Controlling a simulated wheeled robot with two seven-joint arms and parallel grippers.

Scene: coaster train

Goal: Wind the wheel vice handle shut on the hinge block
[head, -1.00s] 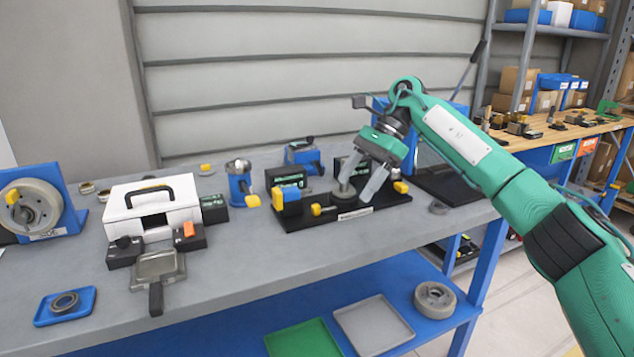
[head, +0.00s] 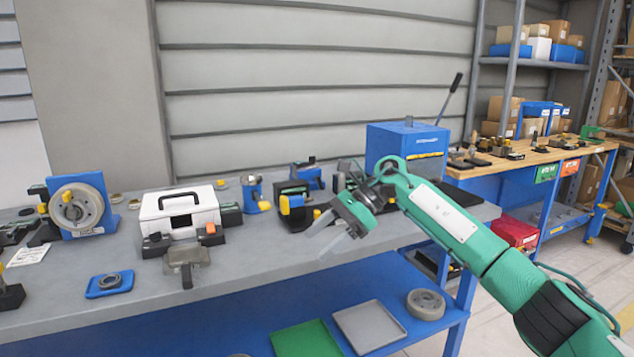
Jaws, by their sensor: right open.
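A grey wheel (head: 76,210) with a yellow knob stands upright on a blue bracket at the left end of the bench. I take it to be the vice's wheel handle; its jaws are not clear from here. I cannot pick out the hinge block with certainty. A black fixture (head: 290,220) with yellow knobs stands near the middle of the bench, partly behind my right gripper. My left gripper is not in view.
A white toolbox (head: 181,211), a small blue tray (head: 109,285) with a ring, and a grey pan-like piece (head: 187,256) sit on the grey bench (head: 240,264). A blue press (head: 408,143) with a raised lever stands at the right. Trays lie on the shelf below.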

